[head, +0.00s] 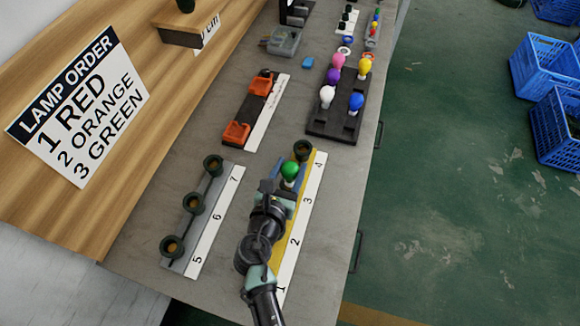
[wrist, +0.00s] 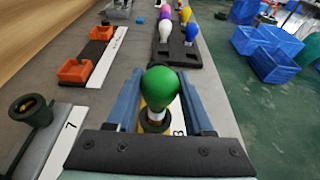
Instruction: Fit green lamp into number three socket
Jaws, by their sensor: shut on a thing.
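The green lamp (head: 289,169) is upright, bulb up, between the fingers of my gripper (head: 283,186). In the wrist view the green lamp (wrist: 161,88) sits between the two blue fingers (wrist: 160,104), which are shut on it. A dark round socket (wrist: 155,122) shows directly below the bulb, with the lamp's pale base at its mouth. I cannot tell how deep the base sits. The number three label (head: 308,200) on the white strip is beside this spot. A further dark socket (head: 303,149) stands beyond the lamp, near the number 4.
A grey rail with several empty sockets (head: 194,203), numbered 5 to 7, lies to the left. A black tray (head: 326,124) with white, blue, purple and other lamps stands beyond. Orange parts (head: 237,132) lie on a dark strip. A sign (head: 80,105) lists red, orange, green.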

